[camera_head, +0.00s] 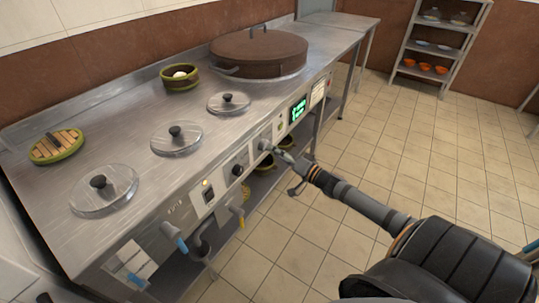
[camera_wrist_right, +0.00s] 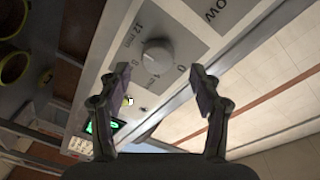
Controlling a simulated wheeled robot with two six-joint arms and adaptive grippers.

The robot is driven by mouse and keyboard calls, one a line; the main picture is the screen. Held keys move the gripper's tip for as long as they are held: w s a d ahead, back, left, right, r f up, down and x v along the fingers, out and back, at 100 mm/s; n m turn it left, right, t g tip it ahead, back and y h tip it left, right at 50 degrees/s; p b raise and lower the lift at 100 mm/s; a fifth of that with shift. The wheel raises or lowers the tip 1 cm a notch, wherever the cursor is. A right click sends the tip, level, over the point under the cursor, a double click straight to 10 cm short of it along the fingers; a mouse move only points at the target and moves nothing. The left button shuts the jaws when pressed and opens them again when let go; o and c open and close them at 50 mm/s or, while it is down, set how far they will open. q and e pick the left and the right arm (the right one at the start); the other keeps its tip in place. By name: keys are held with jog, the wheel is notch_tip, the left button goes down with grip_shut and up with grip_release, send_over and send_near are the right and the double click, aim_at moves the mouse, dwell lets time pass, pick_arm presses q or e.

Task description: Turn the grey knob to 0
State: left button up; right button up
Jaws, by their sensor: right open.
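The grey knob (camera_wrist_right: 157,55) is round and sits on a pale control plate in the right wrist view. The plate around it carries upside-down markings, with "12 min" and a 0 legible. In the head view the grey knob (camera_head: 264,144) is small, on the stove's front panel. My right gripper (camera_head: 283,155) is just in front of the panel by it. In the wrist view my right gripper (camera_wrist_right: 160,75) is open, its two fingers apart on either side of the knob; I see no clear contact. The knob's exact pointer direction is hard to read. My left gripper is not in view.
A black knob (camera_head: 238,170) and a green display (camera_head: 298,111) flank the grey knob on the panel. A large brown-lidded pot (camera_head: 258,50) sits on the counter.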

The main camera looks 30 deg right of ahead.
aim_at(264, 145)
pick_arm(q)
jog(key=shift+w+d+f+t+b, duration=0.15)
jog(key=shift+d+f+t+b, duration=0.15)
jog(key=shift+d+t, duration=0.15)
pick_arm(e)
jog(key=shift+x, duration=1.8)
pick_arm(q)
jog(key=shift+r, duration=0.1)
pick_arm(e)
jog(key=c, duration=1.2)
jog(key=shift+o, duration=0.2)
